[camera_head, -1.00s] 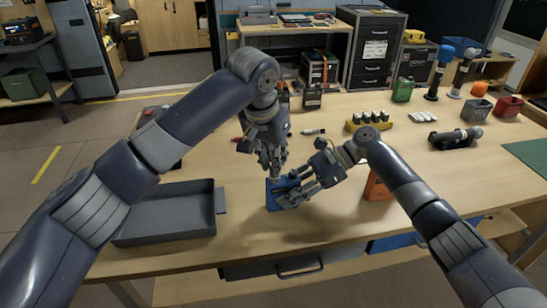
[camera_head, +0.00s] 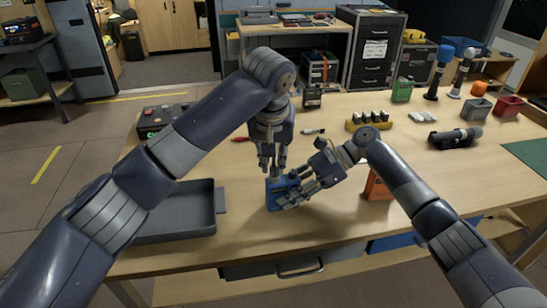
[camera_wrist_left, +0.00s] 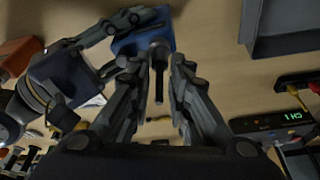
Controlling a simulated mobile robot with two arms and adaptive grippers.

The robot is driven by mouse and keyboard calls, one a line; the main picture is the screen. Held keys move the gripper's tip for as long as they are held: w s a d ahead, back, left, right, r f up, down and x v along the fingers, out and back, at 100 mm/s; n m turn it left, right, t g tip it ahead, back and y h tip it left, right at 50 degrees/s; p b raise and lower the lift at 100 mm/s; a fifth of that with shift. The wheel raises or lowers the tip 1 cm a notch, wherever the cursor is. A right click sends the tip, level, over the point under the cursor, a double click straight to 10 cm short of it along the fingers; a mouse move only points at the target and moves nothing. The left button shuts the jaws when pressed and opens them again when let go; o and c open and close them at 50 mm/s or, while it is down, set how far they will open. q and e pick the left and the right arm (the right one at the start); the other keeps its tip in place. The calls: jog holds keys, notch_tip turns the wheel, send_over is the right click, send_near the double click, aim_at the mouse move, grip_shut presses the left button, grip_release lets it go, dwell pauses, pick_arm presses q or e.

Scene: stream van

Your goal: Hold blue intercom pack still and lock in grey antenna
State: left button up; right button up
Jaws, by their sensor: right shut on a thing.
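The blue intercom pack (camera_head: 271,200) stands on the table near its front, right of the grey tray. My right gripper (camera_head: 287,193) is shut on it from the right; its fingers also show across the pack (camera_wrist_left: 150,22) in the left wrist view. The grey antenna (camera_head: 275,172) stands up from the pack; in the left wrist view the antenna (camera_wrist_left: 158,82) has a thick base and a thin dark rod. My left gripper (camera_head: 273,163) points down over it, with one finger on each side. Gaps show between fingers and rod, so it looks open. How the antenna seats is too small to tell.
A grey tray (camera_head: 220,201) lies to the left. A control box with a green display (camera_head: 160,118) is behind it. An orange block (camera_head: 376,187) stands right of my right gripper. A yellow holder (camera_head: 370,124) and a dark cylinder (camera_head: 455,138) lie further right.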

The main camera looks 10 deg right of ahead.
pick_arm(q)
jog(key=shift+o, duration=1.2)
jog(key=shift+r, duration=0.1)
jog(key=v, duration=1.1)
jog(key=shift+r, duration=0.4)
pick_arm(e)
jog(key=o, duration=1.3)
pick_arm(q)
jog(key=shift+s, duration=0.15)
